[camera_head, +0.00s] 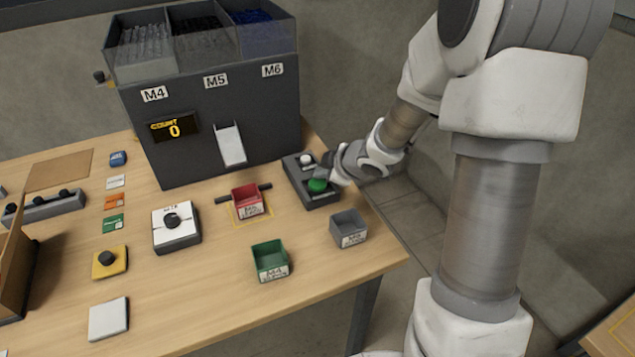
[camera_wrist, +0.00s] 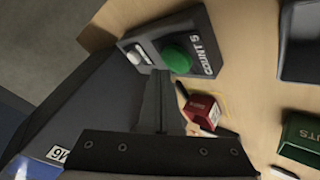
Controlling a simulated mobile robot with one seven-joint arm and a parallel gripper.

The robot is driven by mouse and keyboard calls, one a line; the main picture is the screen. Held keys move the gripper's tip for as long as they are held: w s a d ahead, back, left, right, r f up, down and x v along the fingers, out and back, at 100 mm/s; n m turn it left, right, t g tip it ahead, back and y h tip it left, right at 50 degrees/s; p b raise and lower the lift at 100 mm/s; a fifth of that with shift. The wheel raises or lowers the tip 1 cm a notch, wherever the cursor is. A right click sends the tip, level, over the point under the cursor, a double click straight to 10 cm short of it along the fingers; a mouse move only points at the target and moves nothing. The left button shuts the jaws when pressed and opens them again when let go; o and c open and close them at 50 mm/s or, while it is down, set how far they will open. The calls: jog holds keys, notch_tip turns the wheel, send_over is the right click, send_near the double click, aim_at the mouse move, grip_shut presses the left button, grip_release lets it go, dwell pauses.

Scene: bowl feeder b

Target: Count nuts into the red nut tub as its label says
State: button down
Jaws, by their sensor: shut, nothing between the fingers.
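The red nut tub (camera_head: 248,200) stands under the chute inside a yellow outline on the table. Its label is too small to read. The red tub also shows in the wrist view (camera_wrist: 203,110). The dark feeder (camera_head: 215,140) has bins marked M4, M5 and M6, and its display (camera_head: 174,129) reads COUNT 0. A control box (camera_head: 299,172) with a green button (camera_head: 317,186) and a white knob (camera_head: 306,159) stands right of the tub. My gripper (camera_wrist: 160,80) is shut and empty, with its tips close to the green button (camera_wrist: 178,55); contact cannot be told.
A green tub (camera_head: 270,261) and a grey tub (camera_head: 349,229) stand near the front edge. A white-topped box with a black knob (camera_head: 176,228) is left of the red tub. A yellow block with a black knob (camera_head: 109,262) and a white pad (camera_head: 109,319) are further left. Bare table lies between them.

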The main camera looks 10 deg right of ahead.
aim_at(321, 185)
jog(key=shift+f, duration=0.15)
jog(key=shift+f, duration=0.3)
jog(key=shift+f+b, duration=0.5)
jog(key=shift+b, duration=0.15)
dwell(0.3)
jog(key=shift+r, duration=0.1)
jog(key=shift+r+p, duration=0.8)
jog(key=shift+p, duration=0.15)
notch_tip(321, 185, up, 5)
jog(key=p, duration=0.5)
jog(key=shift+r, duration=0.1)
